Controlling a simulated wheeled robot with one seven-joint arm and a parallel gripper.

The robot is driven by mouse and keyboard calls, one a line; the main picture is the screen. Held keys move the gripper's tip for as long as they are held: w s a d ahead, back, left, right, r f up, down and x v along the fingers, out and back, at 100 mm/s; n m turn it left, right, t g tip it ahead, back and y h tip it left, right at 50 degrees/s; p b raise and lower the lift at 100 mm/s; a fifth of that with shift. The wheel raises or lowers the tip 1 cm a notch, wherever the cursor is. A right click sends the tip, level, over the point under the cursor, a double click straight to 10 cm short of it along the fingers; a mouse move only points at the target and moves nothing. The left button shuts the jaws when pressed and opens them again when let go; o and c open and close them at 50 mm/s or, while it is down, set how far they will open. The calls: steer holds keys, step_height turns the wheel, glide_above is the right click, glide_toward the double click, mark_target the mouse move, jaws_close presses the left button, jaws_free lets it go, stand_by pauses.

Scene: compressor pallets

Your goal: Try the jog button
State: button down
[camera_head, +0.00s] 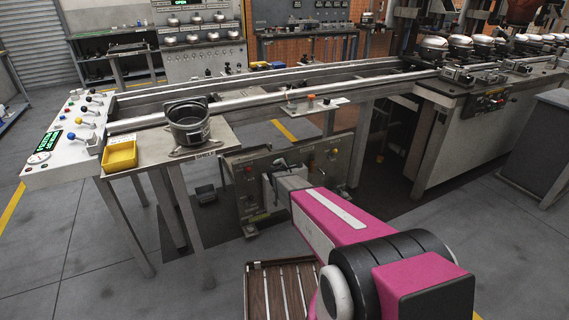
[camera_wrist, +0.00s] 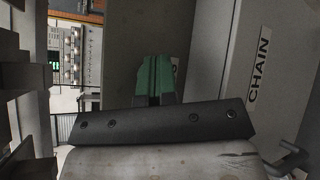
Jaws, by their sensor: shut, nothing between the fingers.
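No button marked as jog is readable in either view. A grey control box (camera_head: 243,199) with small knobs and buttons stands under the conveyor in the head view. My magenta arm reaches toward its front and hides part of it. My gripper (camera_wrist: 153,60) shows in the wrist view as two green fingers, pressed together and empty, beyond a dark bolted bar. A grey panel labelled CHAIN (camera_wrist: 258,65) stands to the right of the fingers. I cannot tell whether the fingertips touch anything.
A conveyor (camera_head: 240,92) runs across above the box. A small table holds a dark pot (camera_head: 190,126) and a yellow tray (camera_head: 120,155) at left, beside a sloped console (camera_head: 62,160). A slatted brown tray (camera_head: 259,290) is below my arm. Floor at left is clear.

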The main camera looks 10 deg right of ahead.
steer(key=shift+s, duration=0.15)
steer(key=shift+s+d, duration=0.25)
steer(key=shift+s, duration=0.45)
steer(key=shift+s, duration=0.15)
steer(key=s, duration=0.1)
steer(key=s+d, duration=0.1)
steer(key=s, duration=0.2)
steer(key=shift+s+d, duration=0.25)
steer(key=shift+d, duration=0.05)
stand_by(0.5)
